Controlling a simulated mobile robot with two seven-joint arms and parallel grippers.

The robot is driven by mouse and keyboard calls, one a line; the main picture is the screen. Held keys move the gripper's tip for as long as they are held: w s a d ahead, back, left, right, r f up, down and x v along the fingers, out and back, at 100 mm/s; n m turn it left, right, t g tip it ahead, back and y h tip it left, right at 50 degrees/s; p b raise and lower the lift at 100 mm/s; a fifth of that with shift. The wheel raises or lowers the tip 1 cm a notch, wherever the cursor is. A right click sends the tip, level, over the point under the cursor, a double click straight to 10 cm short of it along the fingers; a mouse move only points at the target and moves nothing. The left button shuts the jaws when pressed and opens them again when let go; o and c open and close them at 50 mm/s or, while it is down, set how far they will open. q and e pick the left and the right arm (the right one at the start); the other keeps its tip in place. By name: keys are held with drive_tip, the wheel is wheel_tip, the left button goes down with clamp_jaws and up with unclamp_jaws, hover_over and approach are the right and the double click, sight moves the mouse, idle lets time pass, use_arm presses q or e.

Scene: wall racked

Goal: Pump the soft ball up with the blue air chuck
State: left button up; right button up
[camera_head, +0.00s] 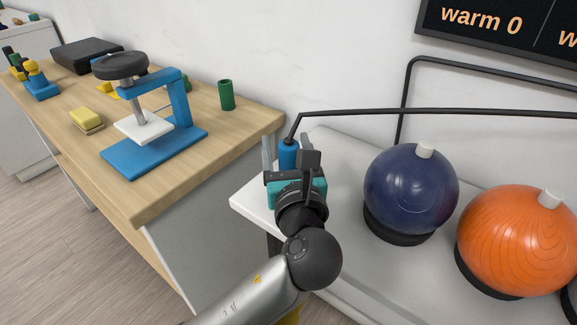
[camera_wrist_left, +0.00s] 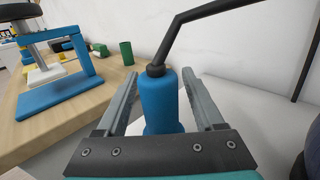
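The blue air chuck (camera_head: 288,152) stands upright at the near left end of the white bench, with a black hose at its top. It also shows in the left wrist view (camera_wrist_left: 161,104). My left gripper (camera_head: 289,155) is open, with one finger on each side of the chuck. A small gap shows beside the chuck, so the fingers do not look closed on it. A navy ball (camera_head: 408,190) and an orange ball (camera_head: 522,245) rest on dark ring stands, each with a white valve cap on top. I cannot tell which is soft. My right gripper is not in view.
The black hose (camera_head: 450,111) runs right from the chuck, above the balls. A wooden table (camera_head: 160,185) at left holds a blue press stand (camera_head: 150,155), a green cylinder (camera_head: 226,95) and a yellow sponge (camera_head: 86,118). A dark sign (camera_head: 500,30) hangs on the wall.

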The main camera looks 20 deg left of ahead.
use_arm(q)
clamp_jaws()
idle(0.3)
drive_tip(key=shift+r, duration=0.15)
idle(0.3)
drive_tip(key=shift+r, duration=0.15)
drive_tip(key=shift+r+p, duration=0.4)
drive_tip(key=shift+p, duration=0.05)
wheel_tip(320, 180, up, 9)
drive_tip(key=p, duration=0.5)
drive_tip(key=shift+f, duration=0.15)
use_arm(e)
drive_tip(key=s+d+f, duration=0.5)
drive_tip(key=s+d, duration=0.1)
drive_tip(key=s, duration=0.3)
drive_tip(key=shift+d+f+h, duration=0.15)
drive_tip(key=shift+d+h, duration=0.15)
